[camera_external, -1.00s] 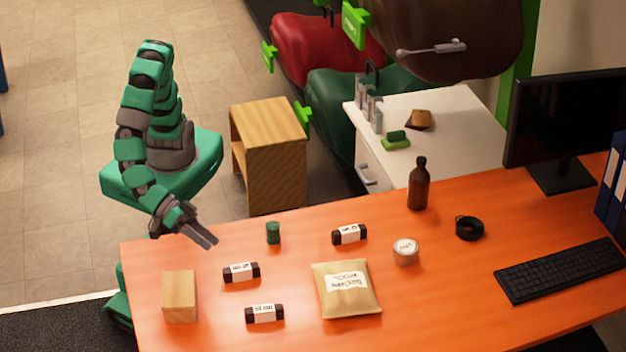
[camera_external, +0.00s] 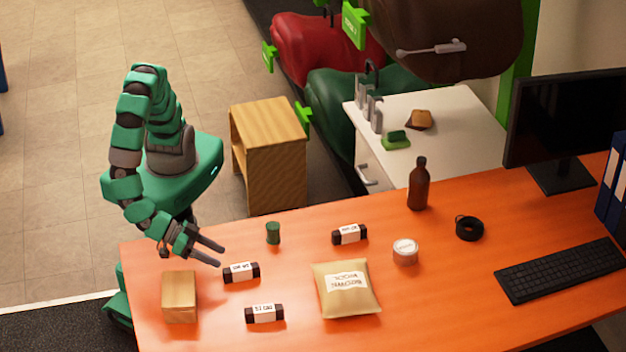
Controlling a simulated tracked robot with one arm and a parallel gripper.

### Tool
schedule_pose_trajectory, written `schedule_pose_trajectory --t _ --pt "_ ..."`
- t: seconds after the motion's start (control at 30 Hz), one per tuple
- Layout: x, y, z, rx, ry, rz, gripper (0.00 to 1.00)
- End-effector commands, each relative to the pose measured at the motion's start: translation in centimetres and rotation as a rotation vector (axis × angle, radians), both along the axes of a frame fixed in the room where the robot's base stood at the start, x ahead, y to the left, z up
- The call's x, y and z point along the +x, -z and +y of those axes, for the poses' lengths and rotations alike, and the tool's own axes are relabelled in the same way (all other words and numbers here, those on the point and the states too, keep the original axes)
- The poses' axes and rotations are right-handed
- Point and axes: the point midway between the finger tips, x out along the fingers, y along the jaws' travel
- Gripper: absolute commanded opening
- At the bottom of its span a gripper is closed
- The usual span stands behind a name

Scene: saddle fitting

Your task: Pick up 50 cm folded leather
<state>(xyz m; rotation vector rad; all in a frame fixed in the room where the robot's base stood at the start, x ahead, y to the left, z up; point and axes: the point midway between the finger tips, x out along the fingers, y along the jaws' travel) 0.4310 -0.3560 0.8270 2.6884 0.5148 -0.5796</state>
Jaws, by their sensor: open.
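Several dark brown rolls with white labels lie on the orange table. One roll (camera_external: 241,272) lies nearest my gripper, a second roll (camera_external: 264,314) lies in front of it, and a third roll (camera_external: 349,235) lies further back and right. The label text is too small to read, so I cannot tell which is the 50 cm folded leather. My gripper (camera_external: 222,254) is open and empty, its fingers pointing right, just behind and left of the nearest roll. It appears to be above the table and apart from the roll.
A wooden block (camera_external: 179,297) stands left of the rolls. A green tin (camera_external: 273,233), a tan packet (camera_external: 346,290), a round white-lidded tin (camera_external: 405,252), a brown bottle (camera_external: 418,184) and black tape (camera_external: 469,228) stand around. The orange table (camera_external: 440,320) is clear at front right.

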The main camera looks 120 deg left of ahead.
Motion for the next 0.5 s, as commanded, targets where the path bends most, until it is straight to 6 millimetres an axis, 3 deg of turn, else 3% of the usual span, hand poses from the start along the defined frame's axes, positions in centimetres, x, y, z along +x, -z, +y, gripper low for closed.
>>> schedule_pose_trajectory --t 0.27,0.5 --pt "1.3 0.8 0.5 0.000 -0.002 -0.002 0.59" --pt "3.6 2.6 1.3 -0.001 -0.002 -0.002 0.59"
